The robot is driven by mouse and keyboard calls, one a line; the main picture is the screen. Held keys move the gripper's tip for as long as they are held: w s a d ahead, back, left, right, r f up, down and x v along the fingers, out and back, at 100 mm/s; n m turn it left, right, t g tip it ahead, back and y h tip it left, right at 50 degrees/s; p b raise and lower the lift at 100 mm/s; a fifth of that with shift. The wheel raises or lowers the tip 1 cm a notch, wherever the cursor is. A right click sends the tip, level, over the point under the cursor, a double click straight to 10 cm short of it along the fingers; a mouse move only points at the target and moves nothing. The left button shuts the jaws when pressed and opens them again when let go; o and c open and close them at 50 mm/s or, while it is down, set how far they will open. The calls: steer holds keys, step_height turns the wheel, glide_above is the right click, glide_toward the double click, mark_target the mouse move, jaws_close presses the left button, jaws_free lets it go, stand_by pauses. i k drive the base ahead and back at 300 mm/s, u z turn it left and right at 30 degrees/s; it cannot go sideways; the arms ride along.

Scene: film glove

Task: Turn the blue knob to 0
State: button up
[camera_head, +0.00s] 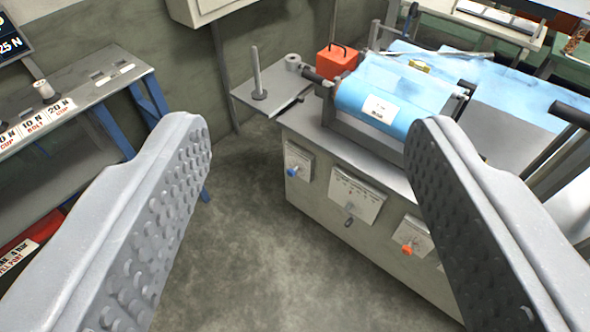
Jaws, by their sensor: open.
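The blue knob (292,172) sits on a small pale plate (298,161) at the left end of the grey machine cabinet's front (330,222). The knob is small in the picture, and its setting and any marks around it are too small to read. My gripper (312,130) is open, with its two grey studded fingers wide apart at the left and right. Nothing is between the fingers at close range. The knob shows in the gap between them, farther off, and nothing touches it.
A labelled plate with a grey switch (349,221) and an orange knob (407,249) are farther right on the cabinet. A blue film roll (378,95) and an orange block (336,60) are on top. A shelf (75,95) stands at left. The floor (240,240) before the cabinet is clear.

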mark_target(290, 172)
steer(key=u, duration=0.4)
steer(key=i, duration=1.4)
steer(key=z, duration=0.5)
